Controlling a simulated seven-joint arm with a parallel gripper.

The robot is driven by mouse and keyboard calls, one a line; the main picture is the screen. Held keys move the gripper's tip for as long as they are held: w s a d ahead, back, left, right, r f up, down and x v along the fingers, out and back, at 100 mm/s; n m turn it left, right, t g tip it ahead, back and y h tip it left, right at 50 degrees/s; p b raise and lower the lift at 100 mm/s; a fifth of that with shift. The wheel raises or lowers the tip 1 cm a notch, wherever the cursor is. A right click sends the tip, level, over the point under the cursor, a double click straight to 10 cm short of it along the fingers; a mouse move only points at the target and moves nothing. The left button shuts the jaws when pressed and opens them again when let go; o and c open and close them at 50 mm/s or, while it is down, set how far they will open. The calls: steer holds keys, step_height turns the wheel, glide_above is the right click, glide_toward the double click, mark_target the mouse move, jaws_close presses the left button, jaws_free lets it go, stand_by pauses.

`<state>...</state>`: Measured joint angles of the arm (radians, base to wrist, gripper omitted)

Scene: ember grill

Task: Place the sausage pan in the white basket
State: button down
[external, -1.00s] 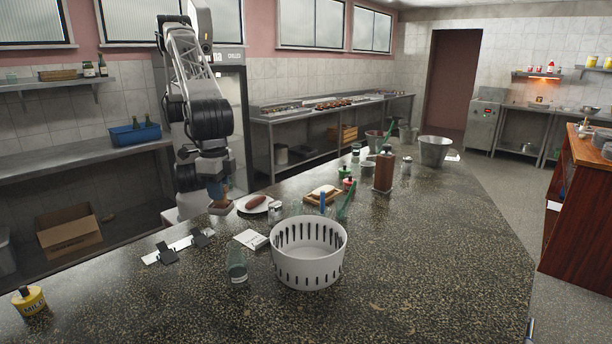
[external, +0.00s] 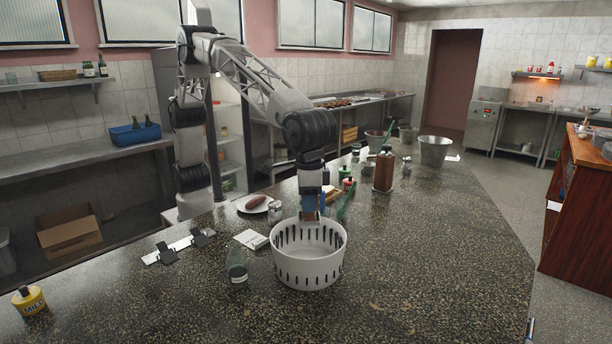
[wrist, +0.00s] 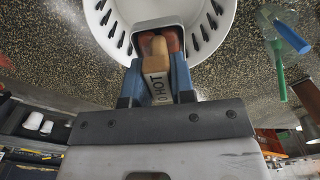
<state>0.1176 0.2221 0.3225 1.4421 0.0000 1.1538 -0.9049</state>
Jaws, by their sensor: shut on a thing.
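The white basket (external: 308,272), round with slotted walls, stands on the dark speckled counter; it also fills the top of the wrist view (wrist: 112,40). My gripper (external: 310,207) is at the basket's far rim in the external view. The small grey-rimmed pan (wrist: 138,30) holds reddish-brown sausages and overlaps the near part of the basket there. Its exact height over the rim is hard to tell.
A white plate with a sausage (external: 256,204) and a small glass jar (external: 275,211) lie behind the basket. A glass bottle (external: 237,268) stands left of it. The counter at right front is clear.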

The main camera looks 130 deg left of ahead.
mark_target(308, 215)
steer(key=shift+f, duration=2)
steer(key=shift+f, duration=2.5)
steer(key=shift+f, duration=0.1)
steer(key=shift+f, duration=2.4)
steer(key=shift+f, duration=0.1)
steer(key=c, duration=1)
jaws_free()
steer(key=shift+o, duration=0.2)
